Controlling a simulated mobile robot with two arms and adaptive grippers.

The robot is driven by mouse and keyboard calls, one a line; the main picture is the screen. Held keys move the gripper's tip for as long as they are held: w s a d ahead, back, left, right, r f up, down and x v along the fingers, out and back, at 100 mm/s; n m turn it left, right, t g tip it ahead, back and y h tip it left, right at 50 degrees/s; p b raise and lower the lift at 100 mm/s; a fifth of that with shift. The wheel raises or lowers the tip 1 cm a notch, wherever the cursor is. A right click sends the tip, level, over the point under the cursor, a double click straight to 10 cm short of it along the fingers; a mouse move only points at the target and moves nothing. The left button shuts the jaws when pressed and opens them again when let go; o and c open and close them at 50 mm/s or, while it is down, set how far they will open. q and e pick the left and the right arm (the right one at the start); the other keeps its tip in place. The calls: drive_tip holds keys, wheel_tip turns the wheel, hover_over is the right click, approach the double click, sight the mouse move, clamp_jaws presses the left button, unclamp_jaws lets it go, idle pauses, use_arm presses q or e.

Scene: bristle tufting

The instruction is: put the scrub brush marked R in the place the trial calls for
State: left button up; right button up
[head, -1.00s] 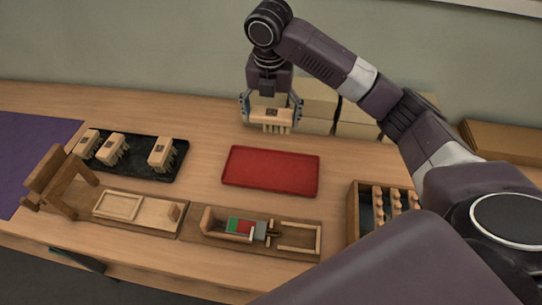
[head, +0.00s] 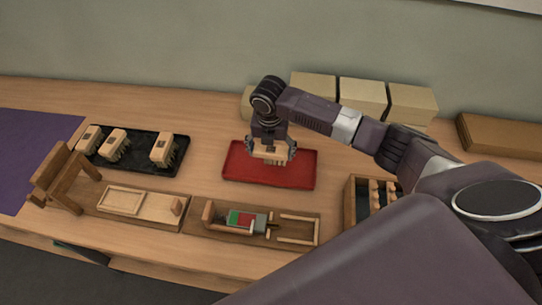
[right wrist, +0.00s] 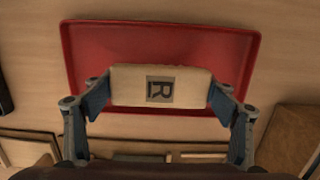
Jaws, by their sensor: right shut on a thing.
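The scrub brush marked R (right wrist: 160,87) is a pale wooden block with a dark printed R; it also shows in the head view (head: 271,152). My right gripper (head: 271,150) is shut on it, one finger at each end, in the right wrist view (right wrist: 160,90). It holds the brush over the red tray (head: 240,174); I cannot tell if the bristles touch the tray. The red tray also fills much of the right wrist view (right wrist: 160,38) and looks otherwise empty. Several similar brushes (head: 115,146) sit on a black tray (head: 140,160) at left. My left gripper is not in view.
A wooden fixture (head: 150,203) and a board with a red and green indicator (head: 240,218) lie along the front. A wooden crate with pegs (head: 351,208) stands right of the red tray. Cardboard boxes (head: 362,97) line the back. A purple mat (head: 30,150) lies far left.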

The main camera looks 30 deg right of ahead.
sight(271, 158)
drive_tip(key=shift+f, duration=1.45)
drive_tip(key=shift+f, duration=0.15)
drive_tip(key=o, duration=1.3)
drive_tip(key=r, duration=0.8)
drive_tip(key=s+a+r+b, duration=0.1)
drive_tip(key=r, duration=0.3)
drive_tip(key=shift+s+r, duration=0.1)
drive_tip(key=shift+r, duration=0.05)
